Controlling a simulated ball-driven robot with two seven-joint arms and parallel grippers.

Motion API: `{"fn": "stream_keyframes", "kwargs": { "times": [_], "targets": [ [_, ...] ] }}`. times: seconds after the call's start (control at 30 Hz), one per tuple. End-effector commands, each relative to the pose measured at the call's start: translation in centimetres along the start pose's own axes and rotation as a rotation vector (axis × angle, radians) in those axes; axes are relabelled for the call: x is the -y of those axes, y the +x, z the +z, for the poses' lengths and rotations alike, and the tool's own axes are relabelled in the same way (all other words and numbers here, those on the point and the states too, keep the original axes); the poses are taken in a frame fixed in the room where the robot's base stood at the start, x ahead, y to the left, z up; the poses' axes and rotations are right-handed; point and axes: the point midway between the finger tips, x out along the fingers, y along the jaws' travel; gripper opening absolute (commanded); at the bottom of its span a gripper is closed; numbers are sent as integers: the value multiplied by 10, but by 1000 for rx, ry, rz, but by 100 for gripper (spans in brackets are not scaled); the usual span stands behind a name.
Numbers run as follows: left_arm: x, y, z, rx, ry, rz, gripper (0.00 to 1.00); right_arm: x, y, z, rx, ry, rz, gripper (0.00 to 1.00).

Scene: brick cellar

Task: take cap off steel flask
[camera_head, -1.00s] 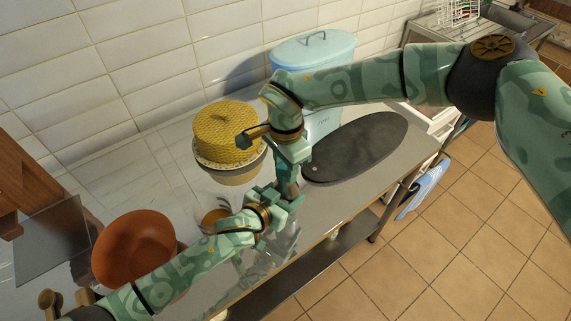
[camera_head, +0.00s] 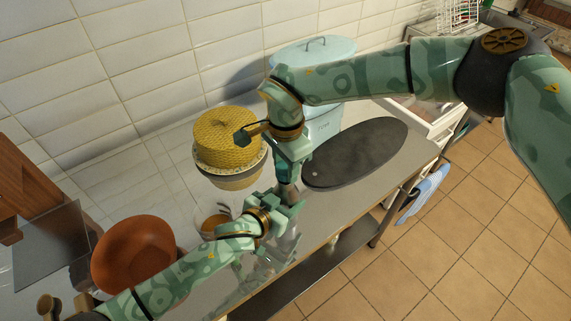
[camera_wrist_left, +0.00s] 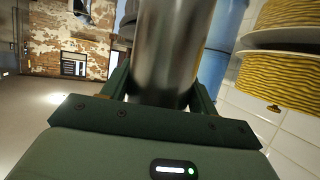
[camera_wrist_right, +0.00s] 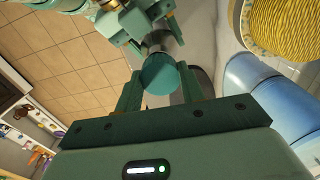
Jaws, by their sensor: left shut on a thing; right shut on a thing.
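The steel flask (camera_wrist_left: 170,50) is a shiny cylinder between the fingers of my left gripper (camera_head: 285,200), which is shut on its body. In the head view, the flask is mostly hidden by both grippers. The teal cap (camera_wrist_right: 165,78) shows as a round piece between the fingers of my right gripper (camera_head: 287,175), which is shut on it. My right gripper comes down from above, just over my left gripper. Shiny metal (camera_wrist_right: 160,42) shows beyond the cap in the right wrist view. I cannot tell whether cap and flask touch.
A yellow woven-looking round thing (camera_head: 227,138) with a pale rim stands behind the grippers. A dark oval board (camera_head: 358,152) lies to the right. A light-blue lidded bin (camera_head: 318,55) stands behind. An orange-brown bowl (camera_head: 135,252) is at left. The counter's front edge is close.

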Motion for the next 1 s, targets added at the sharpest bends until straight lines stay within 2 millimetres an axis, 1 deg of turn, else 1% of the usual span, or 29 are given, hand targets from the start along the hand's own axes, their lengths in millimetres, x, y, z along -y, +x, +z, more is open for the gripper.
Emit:
{"fn": "stream_keyframes", "kwargs": {
  "times": [0.07,0.17,0.4,0.6,0.63,0.67,0.7,1.0],
  "targets": [
    [0,0,0,0,0,0,0,0,-1,0,0,0,0,12],
    [0,0,0,0,0,0,0,0,-8,-1,-1,1,-1,12],
    [0,0,0,0,0,0,0,0,-38,-1,-1,2,-1,12],
    [0,0,0,0,0,0,0,0,-40,0,0,1,0,12],
    [0,0,0,0,0,0,65,0,-40,0,0,1,0,12],
    [0,0,0,0,0,0,73,0,-40,0,0,1,0,12],
    [0,0,0,0,0,0,84,0,-40,0,0,1,0,12],
    [0,-2,0,0,0,0,85,0,-41,0,0,1,0,12]
  ]
}}
